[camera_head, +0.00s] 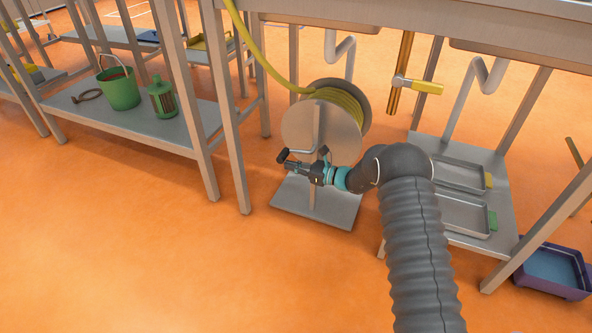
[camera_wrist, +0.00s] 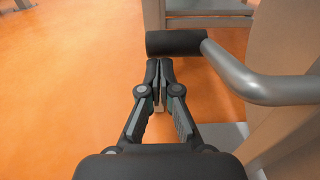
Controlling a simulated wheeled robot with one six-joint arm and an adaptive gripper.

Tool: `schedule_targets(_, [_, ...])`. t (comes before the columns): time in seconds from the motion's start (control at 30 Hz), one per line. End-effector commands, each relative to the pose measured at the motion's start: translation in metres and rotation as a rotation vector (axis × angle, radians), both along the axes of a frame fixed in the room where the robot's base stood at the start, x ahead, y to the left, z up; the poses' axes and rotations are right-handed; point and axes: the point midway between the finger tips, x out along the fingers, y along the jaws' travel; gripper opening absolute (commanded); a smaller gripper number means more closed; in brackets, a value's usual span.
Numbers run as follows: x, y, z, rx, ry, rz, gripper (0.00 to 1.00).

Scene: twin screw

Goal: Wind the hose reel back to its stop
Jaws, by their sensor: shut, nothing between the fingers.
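The hose reel (camera_head: 308,130) is a grey metal drum with yellow hose (camera_head: 348,103) wound on it, standing on a flat base plate (camera_head: 285,205). Its bent grey crank (camera_head: 303,152) ends in a black grip (camera_head: 282,156) on the left side of the drum. In the wrist view the black grip (camera_wrist: 175,43) lies crosswise just ahead of my fingertips, and the crank arm (camera_wrist: 245,80) bends off to the right. My gripper (camera_head: 289,166) is shut and empty, with its tips (camera_wrist: 159,66) close to the grip. I cannot tell whether they touch it.
The reel stands on the orange floor beneath a metal bench. Bench legs (camera_head: 236,150) stand to its left. A shelf (camera_head: 75,117) holds a green bucket (camera_head: 119,92) and a green canister (camera_head: 161,101). Metal trays (camera_head: 463,215) lie right of my arm. A purple tub (camera_head: 553,270) stands lower right.

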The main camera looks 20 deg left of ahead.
Motion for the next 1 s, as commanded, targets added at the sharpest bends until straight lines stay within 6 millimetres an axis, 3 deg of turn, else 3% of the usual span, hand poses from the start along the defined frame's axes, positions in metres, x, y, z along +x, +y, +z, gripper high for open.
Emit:
schedule_targets(0.73, [0.0,0.006,0.01,0.0,-0.001,0.001,0.0])
schedule_targets(1.0, [0.0,-0.002,-0.003,-0.001,0.0,-0.001,0.0])
